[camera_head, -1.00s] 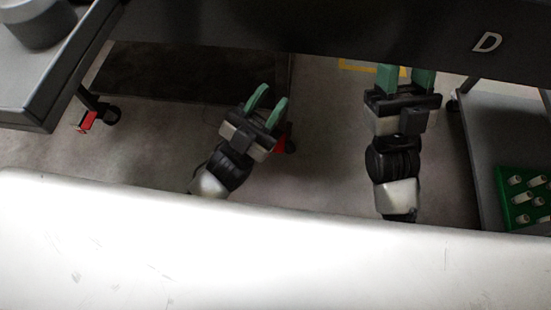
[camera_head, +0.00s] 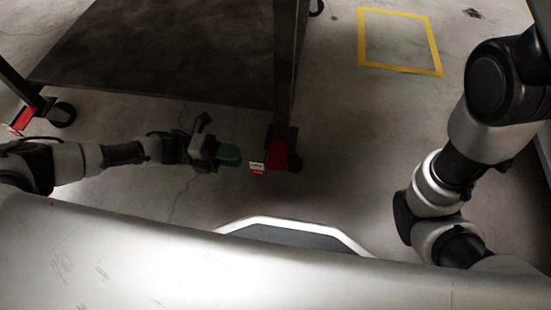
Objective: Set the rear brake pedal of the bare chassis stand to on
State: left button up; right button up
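A stand with a dark flat lower shelf (camera_head: 170,50) fills the upper left; its top and whatever it carries are out of view. At the foot of its right post is a caster (camera_head: 294,160) with a red bracket (camera_head: 278,154) and a small red-and-white pedal (camera_head: 257,167) sticking out to the left. Another caster (camera_head: 62,114) with a red pedal (camera_head: 22,118) is at the far left. My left gripper (camera_head: 232,155) has green fingers pointing right, just left of the right caster's pedal, with a small gap visible. The fingers overlap edge-on, hiding their opening. My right gripper is out of view.
A yellow floor rectangle (camera_head: 401,70) lies on bare concrete at the upper right. My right arm stands folded at the right edge. The floor between the stand's right post and my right arm is clear.

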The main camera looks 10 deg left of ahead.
aim_at(273, 162)
pick_arm(q)
jog(key=d, duration=1)
jog(key=shift+w+f, duration=0.2)
jog(key=shift+f, duration=0.1)
grip_shut()
